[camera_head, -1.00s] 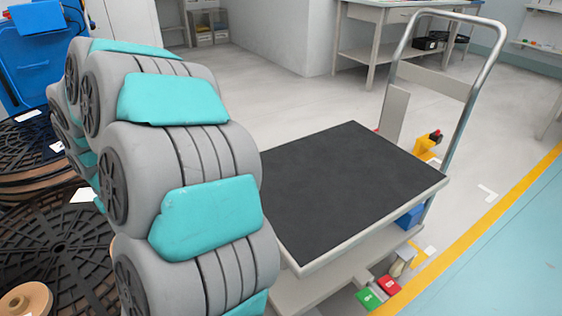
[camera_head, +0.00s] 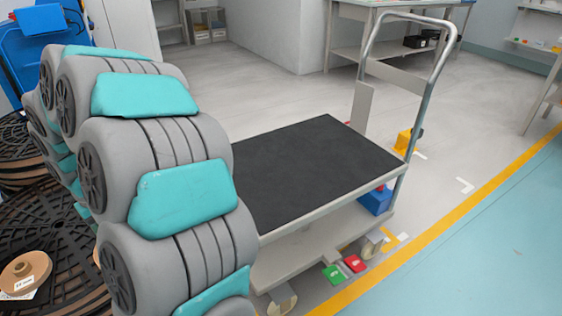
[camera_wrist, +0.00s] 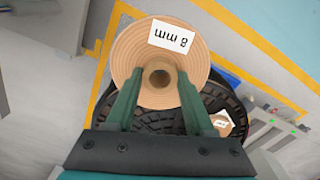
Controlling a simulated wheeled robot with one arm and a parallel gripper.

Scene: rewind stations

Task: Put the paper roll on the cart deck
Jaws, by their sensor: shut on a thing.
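A tan paper roll (camera_wrist: 143,52) with a white "8 mm" label fills the upper middle of the wrist view. My gripper (camera_wrist: 160,80) has its two green fingers closed on the roll's raised core, and the flange spreads out beyond the fingertips. In the head view my arm hides the gripper and the held roll. The cart deck (camera_head: 305,165) is a flat black top with a pale rim, to the right of my arm, and its visible part is bare. The cart's grey handle (camera_head: 447,60) rises at its far right end.
Another tan roll (camera_head: 24,268) lies on a black slotted reel (camera_head: 60,235) at lower left. Open floor lies behind the cart; a workbench (camera_head: 345,50) stands beyond.

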